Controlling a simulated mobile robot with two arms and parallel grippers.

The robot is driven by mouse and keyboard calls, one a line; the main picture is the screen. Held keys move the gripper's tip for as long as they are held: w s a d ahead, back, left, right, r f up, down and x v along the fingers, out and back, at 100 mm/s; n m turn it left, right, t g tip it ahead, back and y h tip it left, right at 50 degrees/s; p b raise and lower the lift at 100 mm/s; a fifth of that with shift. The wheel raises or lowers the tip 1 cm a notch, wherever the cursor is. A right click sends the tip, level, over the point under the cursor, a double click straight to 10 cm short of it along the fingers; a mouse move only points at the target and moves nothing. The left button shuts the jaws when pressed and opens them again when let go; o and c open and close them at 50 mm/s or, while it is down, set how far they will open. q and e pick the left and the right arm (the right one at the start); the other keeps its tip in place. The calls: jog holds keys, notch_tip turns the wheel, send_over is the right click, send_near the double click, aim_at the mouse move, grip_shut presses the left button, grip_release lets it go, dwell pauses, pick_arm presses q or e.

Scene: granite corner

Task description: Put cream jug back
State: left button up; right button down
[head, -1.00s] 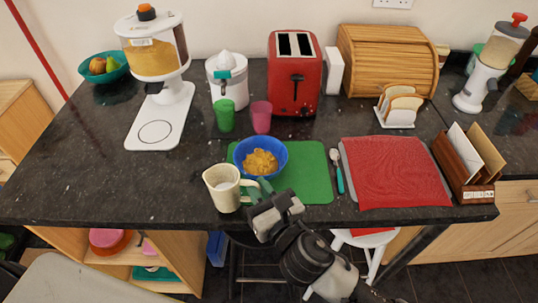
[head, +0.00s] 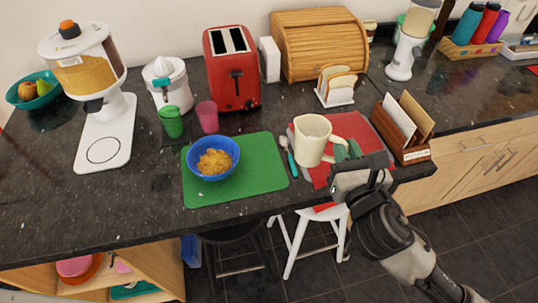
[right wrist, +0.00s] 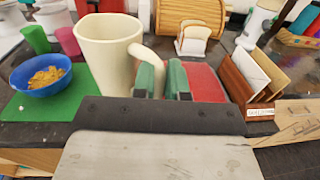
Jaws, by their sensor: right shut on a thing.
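The cream jug (head: 312,138) is cream-coloured with a handle on its right side. It is upright, in front of the red mat (head: 373,141) in the head view. My right gripper (head: 347,152) is shut on the jug's handle with its green-tipped fingers. In the right wrist view the jug (right wrist: 108,52) stands large at upper left, and the gripper (right wrist: 163,80) is at its handle. The head view does not clearly show whether the jug's base is off the mat. My left gripper is not in view.
A blue bowl of cereal (head: 228,147) stands on the green mat (head: 245,185). A spoon (head: 289,156) lies left of the jug. A letter holder (head: 412,152) stands to the right. Behind are a bread rack (head: 341,95), red toaster (head: 223,94) and wooden bread box (head: 290,60).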

jog(key=shift+d+r, duration=0.1)
pick_arm(q)
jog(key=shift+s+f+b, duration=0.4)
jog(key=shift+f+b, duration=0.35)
jog(key=shift+b, duration=0.05)
pick_arm(e)
jog(key=shift+w+a+f, duration=1.15)
jog(key=shift+a+f, duration=0.35)
jog(key=shift+f, duration=0.3)
jog(key=shift+w+a+f, duration=1.1)
jog(key=shift+a+f, duration=0.45)
jog(key=shift+f, duration=0.2)
jog(key=shift+w+a+f, duration=1.15)
jog(key=shift+a+f, duration=0.35)
jog(key=shift+f, duration=0.3)
jog(key=shift+f, duration=0.2)
jog(key=c, duration=1.2)
grip_release()
jog(key=shift+o, duration=0.2)
jog(key=shift+r, duration=0.15)
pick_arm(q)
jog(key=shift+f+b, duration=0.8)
pick_arm(e)
jog(key=s+d, duration=0.2)
jog(key=s, duration=1)
